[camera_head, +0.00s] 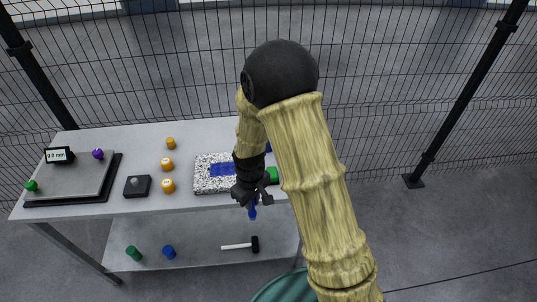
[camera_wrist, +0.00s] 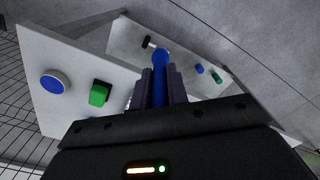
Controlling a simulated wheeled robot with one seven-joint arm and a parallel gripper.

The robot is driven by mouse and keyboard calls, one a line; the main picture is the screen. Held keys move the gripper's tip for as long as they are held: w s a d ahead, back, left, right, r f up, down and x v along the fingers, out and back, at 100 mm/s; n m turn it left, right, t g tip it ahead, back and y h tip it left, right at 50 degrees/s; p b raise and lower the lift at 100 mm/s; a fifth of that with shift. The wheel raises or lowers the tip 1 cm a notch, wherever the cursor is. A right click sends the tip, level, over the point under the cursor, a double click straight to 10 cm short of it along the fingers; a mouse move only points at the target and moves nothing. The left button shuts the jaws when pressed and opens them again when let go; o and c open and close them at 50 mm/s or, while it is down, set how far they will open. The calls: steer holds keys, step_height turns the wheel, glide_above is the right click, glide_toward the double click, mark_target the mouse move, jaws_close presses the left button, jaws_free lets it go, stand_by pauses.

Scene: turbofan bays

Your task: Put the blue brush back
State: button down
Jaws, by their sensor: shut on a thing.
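My gripper (camera_head: 250,197) is at the front edge of the table, right of its middle, pointing down. It is shut on the blue brush (camera_head: 252,212), which hangs below the fingers in front of the table edge. In the wrist view the brush (camera_wrist: 160,62) stands between the two dark fingers (camera_wrist: 160,78), its rounded blue end showing past them.
A speckled black-and-white block with a blue patch (camera_head: 221,170) lies beside my gripper on the table (camera_head: 120,140). A green block (camera_wrist: 99,93) and a blue disc (camera_wrist: 54,82) are also on top. The lower shelf holds a hammer (camera_head: 238,246) and green (camera_head: 133,253) and blue (camera_head: 169,252) cylinders.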

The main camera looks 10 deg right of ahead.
steer(key=w+d+f+m+b, duration=0.3)
steer(key=d+f+m, duration=0.4)
steer(key=d+f, duration=0.5)
step_height(320, 180, down, 2)
steer(key=shift+w+d+f+m, duration=0.1)
steer(key=shift+w+d+m, duration=0.2)
steer(key=shift+w+d, duration=0.15)
steer(key=shift+w, duration=0.1)
